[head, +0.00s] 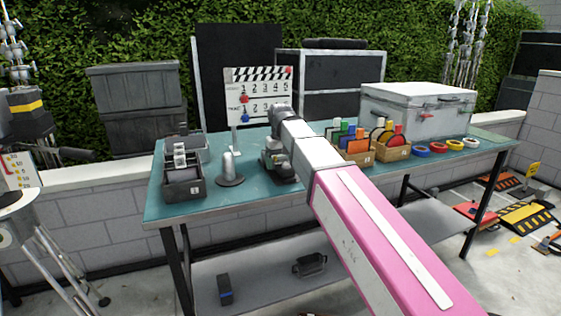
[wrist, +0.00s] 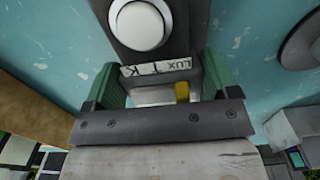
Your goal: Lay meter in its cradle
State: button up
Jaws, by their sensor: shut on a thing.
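The meter (wrist: 145,62) is a dark body with a white round dome and a label reading LUX, upside down in the wrist view. My gripper (wrist: 165,88) is shut on it, with a green pad at each side. In the head view my gripper (head: 270,165) is low over the middle of the teal table, and the meter is mostly hidden by the arm. A grey upright piece on a round dark base (head: 230,181) stands left of my gripper; I cannot tell whether it is the cradle. The base edge shows in the wrist view (wrist: 300,45).
A dark open bin (head: 184,190) stands at the table's left. A clapperboard (head: 258,92) stands behind my gripper. Wooden boxes (head: 390,152) of coloured items, tape rolls (head: 438,147) and a silver case (head: 415,112) fill the right. Bare teal table (head: 215,207) lies at the front left.

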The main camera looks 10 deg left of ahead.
aim_at(281, 160)
jog(key=shift+f, duration=0.55)
jog(key=o, duration=1)
notch_tip(281, 160, up, 11)
jog(key=shift+f, duration=0.1)
